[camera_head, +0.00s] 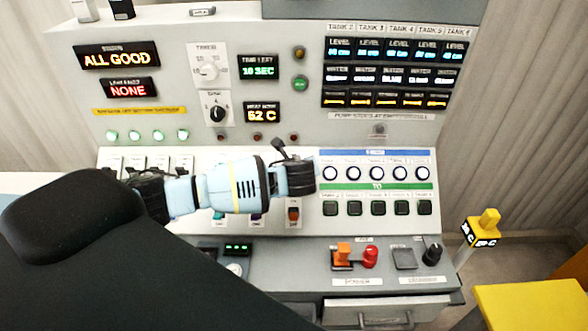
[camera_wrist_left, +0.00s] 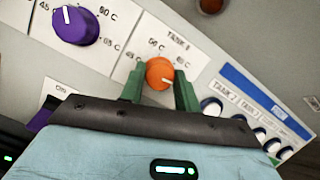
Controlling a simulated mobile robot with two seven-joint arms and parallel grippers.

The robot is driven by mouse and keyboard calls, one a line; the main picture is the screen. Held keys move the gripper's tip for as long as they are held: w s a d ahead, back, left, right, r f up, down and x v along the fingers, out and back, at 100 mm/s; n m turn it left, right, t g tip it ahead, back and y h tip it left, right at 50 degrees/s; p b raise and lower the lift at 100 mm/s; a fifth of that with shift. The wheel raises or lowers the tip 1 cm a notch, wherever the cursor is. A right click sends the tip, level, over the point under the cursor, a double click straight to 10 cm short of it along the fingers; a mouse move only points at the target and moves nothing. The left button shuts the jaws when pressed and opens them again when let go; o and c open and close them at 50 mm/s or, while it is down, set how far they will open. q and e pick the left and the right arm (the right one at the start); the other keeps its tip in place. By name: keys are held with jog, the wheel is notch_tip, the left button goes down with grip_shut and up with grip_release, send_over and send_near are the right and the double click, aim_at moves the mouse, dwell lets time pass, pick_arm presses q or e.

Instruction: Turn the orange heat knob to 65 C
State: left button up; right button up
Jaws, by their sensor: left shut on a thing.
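The orange heat knob (camera_wrist_left: 158,68) shows in the left wrist view on the sloped white panel under a tank label. In the head view my left gripper (camera_head: 298,172) reaches across the panel from the left and hides the knob. My right gripper is not in view.
A purple knob (camera_wrist_left: 76,26) sits left of the orange one. Round white buttons (camera_head: 365,173) with blue rings lie to the right, above dark square buttons (camera_head: 378,208). A yellow-topped post (camera_head: 482,230) stands at the right.

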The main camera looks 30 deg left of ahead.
pick_arm(q)
jog(key=shift+m, duration=0.7)
jog(key=o, duration=1)
jog(key=shift+s, duration=0.1)
jog(key=shift+v, duration=3.85)
jog(key=shift+a, duration=0.1)
